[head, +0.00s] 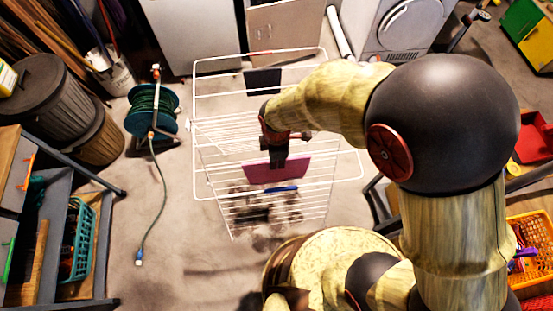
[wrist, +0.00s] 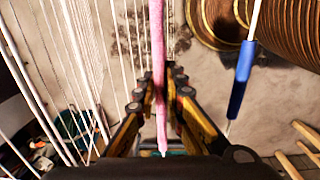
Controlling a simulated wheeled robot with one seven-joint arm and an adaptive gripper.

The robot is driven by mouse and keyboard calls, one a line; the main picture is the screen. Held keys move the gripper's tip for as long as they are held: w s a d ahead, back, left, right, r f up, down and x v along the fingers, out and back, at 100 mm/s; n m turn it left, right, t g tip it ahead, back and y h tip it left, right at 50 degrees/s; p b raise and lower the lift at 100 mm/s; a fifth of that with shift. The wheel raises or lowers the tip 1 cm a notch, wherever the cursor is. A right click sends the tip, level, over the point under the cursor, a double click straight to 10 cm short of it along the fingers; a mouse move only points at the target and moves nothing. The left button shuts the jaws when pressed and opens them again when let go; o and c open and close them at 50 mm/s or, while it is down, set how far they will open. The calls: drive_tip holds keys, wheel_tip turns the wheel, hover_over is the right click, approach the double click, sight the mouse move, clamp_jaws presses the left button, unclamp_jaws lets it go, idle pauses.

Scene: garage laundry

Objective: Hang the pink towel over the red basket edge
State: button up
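The pink towel (head: 276,170) hangs over a rail of the white drying rack (head: 204,178), below my gripper in the head view. In the wrist view the towel (wrist: 158,50) is seen edge-on as a narrow pink strip. It runs between the two fingers of my gripper (wrist: 160,82), which stand on either side with narrow gaps. My gripper (head: 279,158) points down at the towel's top in the head view, where its fingertips are hard to make out. A red container (head: 533,144) shows at the right edge; I cannot tell whether it is the red basket.
An orange basket (head: 530,228) with things in it is at the lower right. A dark cloth (head: 263,82) hangs on the rack's far part. A blue grip (head: 281,189) sits on a near rail. A green hose reel (head: 152,108) stands left. Floor between reel and rack is clear.

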clamp_jaws()
drive_tip(key=shift+w+r+p, duration=0.1)
drive_tip(key=shift+r+p, duration=3.3)
drive_tip(key=shift+r, duration=1.1)
drive_tip(key=shift+a, duration=0.1)
